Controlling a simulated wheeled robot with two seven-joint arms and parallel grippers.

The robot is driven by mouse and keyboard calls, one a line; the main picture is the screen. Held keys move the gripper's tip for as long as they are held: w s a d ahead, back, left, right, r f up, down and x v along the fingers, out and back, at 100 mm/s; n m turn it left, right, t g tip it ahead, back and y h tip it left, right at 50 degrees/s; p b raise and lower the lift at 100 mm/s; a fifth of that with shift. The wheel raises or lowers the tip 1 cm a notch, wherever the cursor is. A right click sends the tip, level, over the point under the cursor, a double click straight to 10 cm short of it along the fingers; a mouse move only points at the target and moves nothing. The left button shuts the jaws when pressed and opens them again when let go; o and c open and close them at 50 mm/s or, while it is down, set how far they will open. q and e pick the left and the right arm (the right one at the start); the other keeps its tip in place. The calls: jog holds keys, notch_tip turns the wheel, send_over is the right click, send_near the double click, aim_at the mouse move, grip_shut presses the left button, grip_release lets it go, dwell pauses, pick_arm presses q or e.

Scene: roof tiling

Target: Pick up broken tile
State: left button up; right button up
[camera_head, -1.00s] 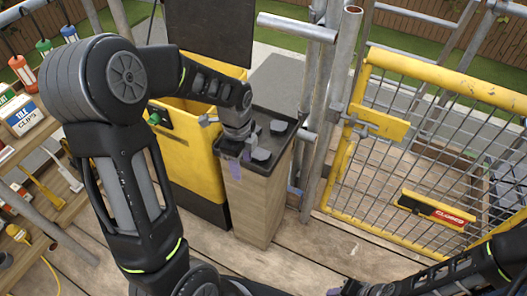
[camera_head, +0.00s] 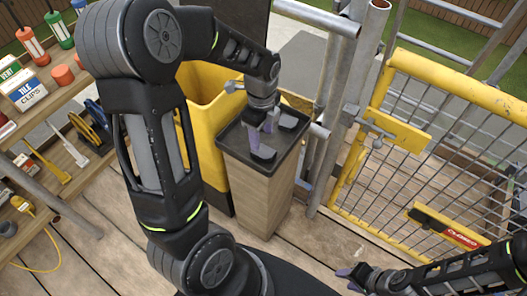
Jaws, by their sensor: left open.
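Two dark grey broken tile pieces lie on the black tray (camera_head: 232,140) on top of a wooden stand. The front piece (camera_head: 263,156) and the back piece (camera_head: 289,121) show at the tray's right half. My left gripper (camera_head: 261,134) points down over the tray, its purplish fingers apart and close to both pieces. Whether a finger touches a piece I cannot tell. My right gripper (camera_head: 352,277) is at the bottom edge, far from the tray, with purplish fingertips partly visible; its opening is unclear.
A yellow bin (camera_head: 205,125) stands just left of the wooden stand (camera_head: 255,200). Scaffold poles (camera_head: 345,90) and a yellow mesh gate (camera_head: 440,150) are close on the right. Shelves with tools and boxes (camera_head: 25,92) fill the left. The plank floor in front is partly clear.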

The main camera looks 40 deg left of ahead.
aim_at(263, 151)
pick_arm(q)
jog(key=shift+f, duration=0.75)
jog(key=shift+d+f+p, duration=0.15)
jog(key=shift+f+p, duration=0.2)
jog(key=shift+f, duration=2.25)
grip_shut()
